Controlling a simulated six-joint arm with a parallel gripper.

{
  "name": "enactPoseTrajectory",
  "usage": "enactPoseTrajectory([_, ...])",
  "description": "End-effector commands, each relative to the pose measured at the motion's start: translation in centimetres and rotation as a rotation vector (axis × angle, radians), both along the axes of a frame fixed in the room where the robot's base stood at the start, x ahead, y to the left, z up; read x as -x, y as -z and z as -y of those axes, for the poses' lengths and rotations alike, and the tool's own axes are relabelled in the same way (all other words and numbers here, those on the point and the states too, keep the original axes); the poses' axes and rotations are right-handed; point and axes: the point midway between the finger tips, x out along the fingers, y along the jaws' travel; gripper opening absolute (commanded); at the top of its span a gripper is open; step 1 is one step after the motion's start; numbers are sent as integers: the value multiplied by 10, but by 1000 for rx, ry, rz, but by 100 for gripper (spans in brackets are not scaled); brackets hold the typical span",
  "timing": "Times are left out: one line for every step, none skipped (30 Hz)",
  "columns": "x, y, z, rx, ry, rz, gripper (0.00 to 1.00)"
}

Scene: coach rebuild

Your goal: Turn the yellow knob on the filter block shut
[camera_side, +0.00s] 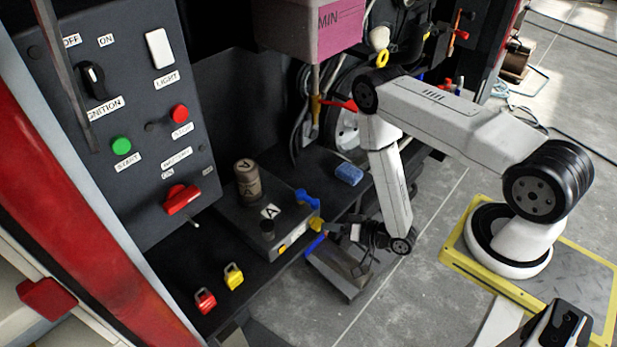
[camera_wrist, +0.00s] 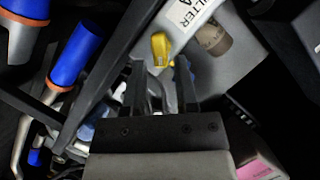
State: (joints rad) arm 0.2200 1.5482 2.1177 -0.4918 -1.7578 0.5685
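The yellow knob (camera_side: 316,224) sticks out from the side of the grey filter block (camera_side: 235,222), which carries an "A" label. My gripper (camera_side: 338,232) is just to the right of the knob in the side view. In the wrist view the yellow knob (camera_wrist: 160,46) lies just beyond the fingertips, roughly between them, beside the white "FILTER A" label (camera_wrist: 184,22). My gripper (camera_wrist: 160,72) is open there, with a gap between its two dark fingers. Contact with the knob cannot be made out.
Blue-ended handles (camera_side: 307,198) sit close to the knob; in the wrist view blue grips (camera_wrist: 76,52) are at left. A brown canister (camera_side: 247,178) stands on the block. Red (camera_side: 205,300) and yellow (camera_side: 233,276) tags lie at front left. A blue sponge (camera_side: 348,174) lies behind.

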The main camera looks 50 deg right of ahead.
Motion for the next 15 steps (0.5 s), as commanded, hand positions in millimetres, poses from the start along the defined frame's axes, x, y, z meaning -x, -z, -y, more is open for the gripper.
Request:
enactPoseTrajectory([-5, 1, -2, 1, -3, 2, 37])
enactPoseTrajectory([-9, 2, -3, 2, -3, 2, 37])
enactPoseTrajectory([-13, 4, -4, 1, -2, 2, 37])
enactPoseTrajectory([-15, 4, -5, 1, -2, 2, 37])
enactPoseTrajectory([-18, 5, -5, 1, -2, 2, 37])
enactPoseTrajectory([-20, 6, -6, 1, -3, 1, 37])
enactPoseTrajectory([-22, 6, -7, 1, -2, 0, 37])
enactPoseTrajectory([-23, 7, -7, 1, 0, 0, 37])
enactPoseTrajectory([-25, 7, -7, 1, 0, 0, 37])
enactPoseTrajectory([-25, 7, -7, 0, 1, 1, 37])
enactPoseTrajectory([-26, 8, -8, 0, 1, 1, 37])
enactPoseTrajectory([-27, 8, -8, 0, 1, 1, 37])
enactPoseTrajectory([-27, 8, -8, -1, 1, 0, 37])
enactPoseTrajectory([-27, 8, -8, -1, 1, 0, 37])
enactPoseTrajectory([-27, 8, -8, -1, 1, 0, 37])
